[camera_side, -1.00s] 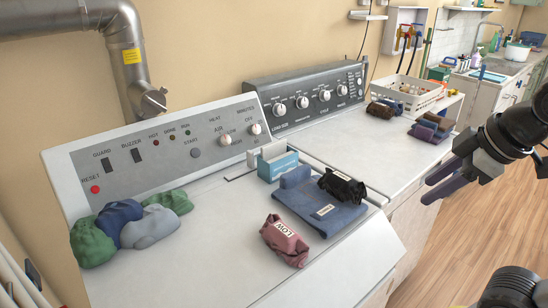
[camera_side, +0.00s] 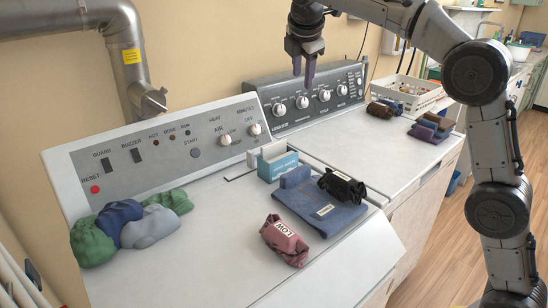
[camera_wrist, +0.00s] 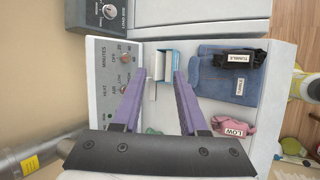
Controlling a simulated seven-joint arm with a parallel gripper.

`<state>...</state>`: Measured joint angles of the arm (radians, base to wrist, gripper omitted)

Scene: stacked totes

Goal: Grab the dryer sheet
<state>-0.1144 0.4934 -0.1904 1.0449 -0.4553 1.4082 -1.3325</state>
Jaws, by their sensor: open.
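A small blue-and-white box (camera_side: 283,167) stands on the dryer top near its control panel, with a white sheet (camera_side: 273,152) at its open top. In the wrist view the box (camera_wrist: 168,54) shows beyond and between the fingertips, seen from above. The sheet's exact edges are hard to tell there. My gripper (camera_side: 308,82) is open and empty, with purple fingers pointing down. It is above and behind the box in the side picture, apart from it. Both fingers also show in the wrist view (camera_wrist: 161,74).
Folded blue cloth (camera_side: 318,208) with a black bundle (camera_side: 342,186) on it lies right of the box. A pink bundle labelled LOW (camera_side: 284,241) lies in front. Several bundled cloths (camera_side: 120,228) sit at left. Control panels (camera_side: 190,140) rise behind. A white basket (camera_side: 418,92) stands farther back.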

